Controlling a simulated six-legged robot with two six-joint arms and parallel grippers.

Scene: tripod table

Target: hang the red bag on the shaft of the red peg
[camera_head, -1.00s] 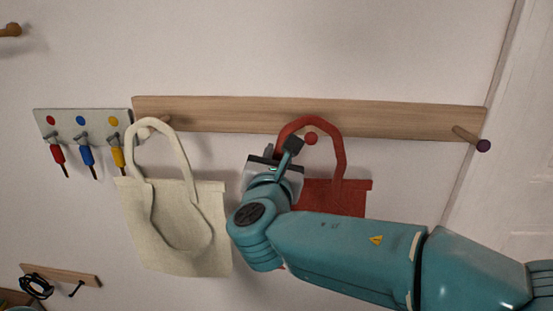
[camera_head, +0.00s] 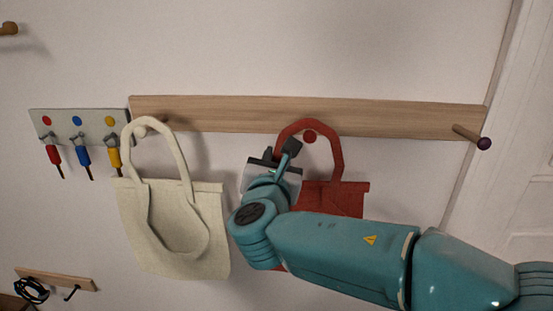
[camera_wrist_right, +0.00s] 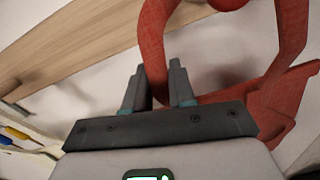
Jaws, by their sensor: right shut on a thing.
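The red bag (camera_head: 335,198) hangs in front of the wall, its body partly hidden by my right arm. The red peg (camera_head: 310,136) shows its round end inside the loop of the bag's handle in the head view. Whether the strap rests on the shaft is unclear. My right gripper (camera_head: 281,154) is shut on the left side of the handle. In the right wrist view, the red strap (camera_wrist_right: 152,55) runs down between the fingers of the right gripper (camera_wrist_right: 160,85). A red part, likely the peg's end, shows at the top edge. My left gripper is out of view.
A wooden rail (camera_head: 400,118) runs along the wall. A cream bag (camera_head: 185,235) hangs from it at the left. A purple-ended peg (camera_head: 484,143) at the right is empty. A small panel (camera_head: 90,121) holds several coloured tools. The door (camera_head: 525,200) is at the far right.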

